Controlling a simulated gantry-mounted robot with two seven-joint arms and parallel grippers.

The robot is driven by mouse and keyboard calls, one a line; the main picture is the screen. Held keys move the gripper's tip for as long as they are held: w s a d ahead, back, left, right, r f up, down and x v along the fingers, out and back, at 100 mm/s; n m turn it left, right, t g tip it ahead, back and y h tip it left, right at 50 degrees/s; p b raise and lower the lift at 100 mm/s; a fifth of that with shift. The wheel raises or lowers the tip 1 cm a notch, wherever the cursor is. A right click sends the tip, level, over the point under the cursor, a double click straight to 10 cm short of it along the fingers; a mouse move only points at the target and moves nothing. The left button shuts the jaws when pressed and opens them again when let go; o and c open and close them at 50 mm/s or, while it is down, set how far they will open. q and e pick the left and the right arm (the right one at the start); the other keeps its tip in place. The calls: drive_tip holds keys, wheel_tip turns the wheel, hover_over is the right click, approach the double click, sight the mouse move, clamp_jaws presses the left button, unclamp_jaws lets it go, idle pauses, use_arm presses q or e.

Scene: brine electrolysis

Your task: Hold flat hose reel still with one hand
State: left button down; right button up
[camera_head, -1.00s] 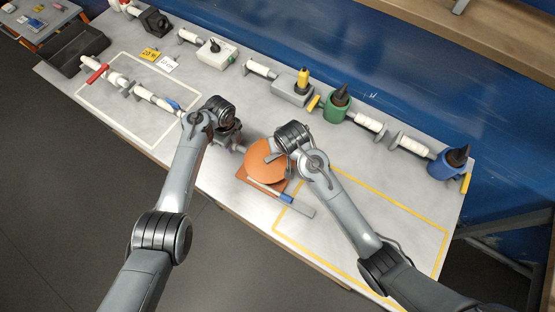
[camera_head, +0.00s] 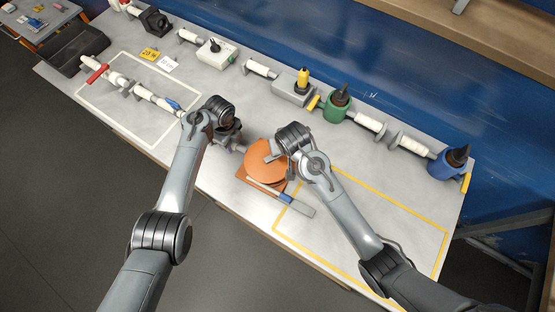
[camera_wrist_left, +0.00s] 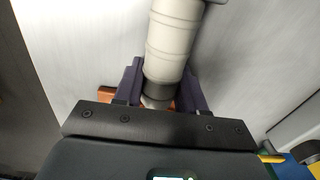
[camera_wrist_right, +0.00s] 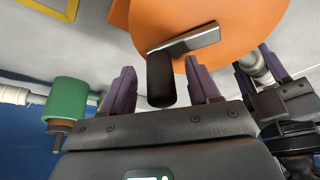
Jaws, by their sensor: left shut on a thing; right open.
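The flat hose reel is an orange disc (camera_head: 262,168) on a reddish-brown base (camera_head: 243,178) near the table's front edge. The disc also fills the top of the right wrist view (camera_wrist_right: 200,25). A grey metal arm (camera_wrist_right: 185,38) on it carries a black crank handle (camera_wrist_right: 161,80). My right gripper (camera_wrist_right: 161,75) is open, with its fingers on either side of the handle. My left gripper (camera_wrist_left: 162,80) is shut on a pale ribbed cylindrical fitting (camera_wrist_left: 172,40), left of the reel in the head view. The arms hide part of the reel and the left fingertips there.
A grey bar with a blue band (camera_head: 289,200) lies by the reel's front edge. A yellow-outlined area (camera_head: 400,215) to the right is mostly bare. White pipe pieces, a green holder (camera_head: 337,108) and a blue holder (camera_head: 450,168) line the back. A white-outlined area holds pipe parts at left.

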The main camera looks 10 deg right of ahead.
drive_tip(key=shift+r, duration=0.1)
use_arm(q)
drive_tip(key=shift+d, duration=0.1)
use_arm(e)
drive_tip(key=shift+r, duration=3.5)
use_arm(q)
drive_tip(key=c, duration=0.6)
unclamp_jaws()
drive_tip(key=shift+o, duration=0.2)
wheel_tip(320, 180, up, 12)
drive_tip(key=shift+r, duration=0.1)
